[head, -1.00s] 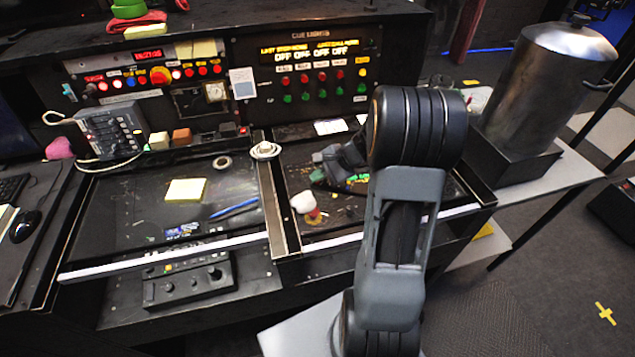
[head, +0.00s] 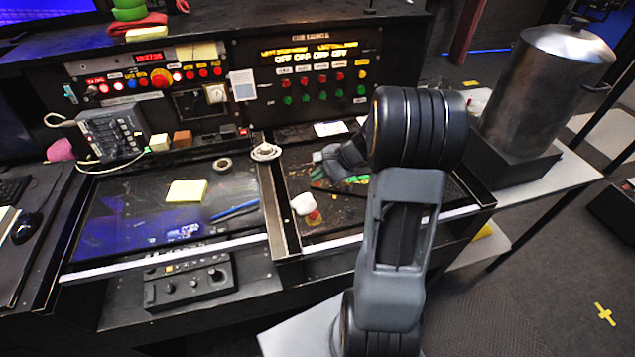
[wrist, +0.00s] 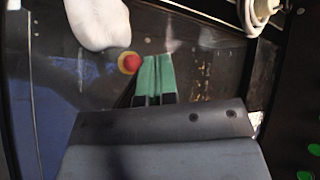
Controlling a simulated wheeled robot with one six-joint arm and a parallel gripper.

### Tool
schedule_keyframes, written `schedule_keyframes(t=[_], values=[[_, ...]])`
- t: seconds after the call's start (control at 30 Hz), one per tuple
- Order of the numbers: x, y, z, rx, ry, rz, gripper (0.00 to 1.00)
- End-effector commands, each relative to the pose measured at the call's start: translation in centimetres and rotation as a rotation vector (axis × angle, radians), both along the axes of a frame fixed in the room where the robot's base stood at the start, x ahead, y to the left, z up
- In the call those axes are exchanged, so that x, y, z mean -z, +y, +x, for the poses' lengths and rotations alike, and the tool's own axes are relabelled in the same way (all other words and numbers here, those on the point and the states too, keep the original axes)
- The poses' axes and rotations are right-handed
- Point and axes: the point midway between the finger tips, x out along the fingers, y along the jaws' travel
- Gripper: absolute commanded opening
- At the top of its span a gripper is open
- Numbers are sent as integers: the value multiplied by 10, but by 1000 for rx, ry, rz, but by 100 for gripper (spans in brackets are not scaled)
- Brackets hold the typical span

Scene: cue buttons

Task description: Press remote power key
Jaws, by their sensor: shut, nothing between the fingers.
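My gripper (head: 319,157) is shut and empty, low over the right desk panel, mostly seen past my arm. In the wrist view its green-padded fingertips (wrist: 154,62) lie together. Just left of them is a small red button on a yellow base (wrist: 128,63); contact cannot be told. A white rounded object (wrist: 97,22) lies beyond it. In the head view the white object (head: 302,204) and the red-and-yellow button (head: 314,217) sit on the right panel. I cannot make out a remote or its power key; a green patch (head: 357,179) shows partly behind my arm.
The cue lights panel (head: 310,75) stands behind the desk. A raised divider (head: 280,215) splits the desk. A metal urn (head: 545,85) stands at right. The left panel holds a yellow note pad (head: 187,191).

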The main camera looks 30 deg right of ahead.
Motion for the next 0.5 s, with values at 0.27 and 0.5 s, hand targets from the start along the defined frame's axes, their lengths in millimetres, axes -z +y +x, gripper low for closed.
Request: schedule_keyframes(t=[0.27, 0.5], values=[[0, 0, 0, 0, 0, 0, 0], [-9, 0, 0, 0, 0, 0, 0]])
